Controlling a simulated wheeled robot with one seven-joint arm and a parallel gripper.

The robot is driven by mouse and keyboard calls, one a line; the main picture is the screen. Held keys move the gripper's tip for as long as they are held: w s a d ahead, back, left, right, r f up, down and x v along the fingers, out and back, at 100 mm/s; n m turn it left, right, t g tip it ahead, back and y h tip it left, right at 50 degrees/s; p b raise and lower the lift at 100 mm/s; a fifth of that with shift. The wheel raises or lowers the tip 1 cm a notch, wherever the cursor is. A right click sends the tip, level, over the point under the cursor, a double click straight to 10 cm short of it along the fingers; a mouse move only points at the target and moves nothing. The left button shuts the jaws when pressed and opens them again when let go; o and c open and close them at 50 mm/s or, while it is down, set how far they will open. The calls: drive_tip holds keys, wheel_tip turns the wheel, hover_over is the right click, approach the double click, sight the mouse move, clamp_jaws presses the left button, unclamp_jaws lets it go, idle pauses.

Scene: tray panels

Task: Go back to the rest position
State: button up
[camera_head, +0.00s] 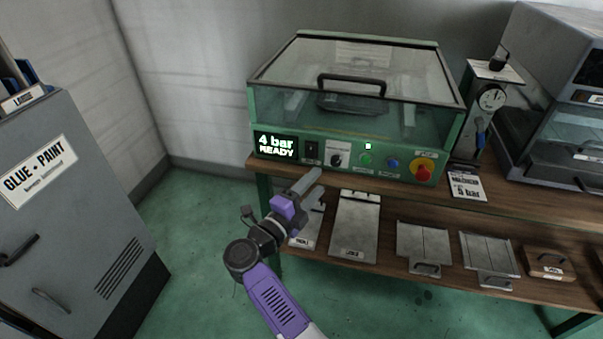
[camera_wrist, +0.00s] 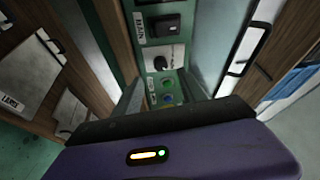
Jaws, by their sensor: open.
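My gripper (camera_head: 307,184) is open and empty in the head view. It is held in front of the bench, near the left part of the green machine's (camera_head: 253,98) front panel. My purple and grey arm reaches up to it from the bottom of the view. In the wrist view the purple gripper body fills the lower part, and the machine's control panel (camera_wrist: 159,53) shows beyond it. I cannot tell the exact gap between the fingers and the panel.
The machine stands on a wooden bench (camera_head: 471,206), its display reading "4 bar READY". Metal panels (camera_head: 355,226) lie on the lower shelf. A gauge stand (camera_head: 487,115) is at right. A grey glue and paint cabinet (camera_head: 75,215) stands at left. Green floor (camera_head: 205,225) between is free.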

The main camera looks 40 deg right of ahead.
drive_tip(key=w+a+r+n+t, duration=0.35)
drive_tip(key=r+t, duration=0.35)
drive_tip(key=r, duration=0.3)
drive_tip(key=s+a+r+n+t+y+p, duration=0.2)
drive_tip(key=s+a+r+n+t+y, duration=0.3)
drive_tip(key=n+t, duration=0.6)
drive_tip(key=s+a+f+n+g+y+p, duration=0.1)
drive_tip(key=s+n+y, duration=0.3)
drive_tip(key=s, duration=0.8)
drive_tip(key=s+a+f+n+g+y+p, duration=0.2)
drive_tip(key=s+n, duration=0.5)
drive_tip(key=s, duration=0.6)
drive_tip(key=s+a+f+n+g+y+p, duration=0.2)
drive_tip(key=s+a+n+g+y, duration=0.3)
drive_tip(key=s, duration=0.7)
drive_tip(key=shift+s+a+n+y+p, duration=0.15)
drive_tip(key=shift+n+y+p, duration=0.4)
drive_tip(key=shift+y+p, duration=0.5)
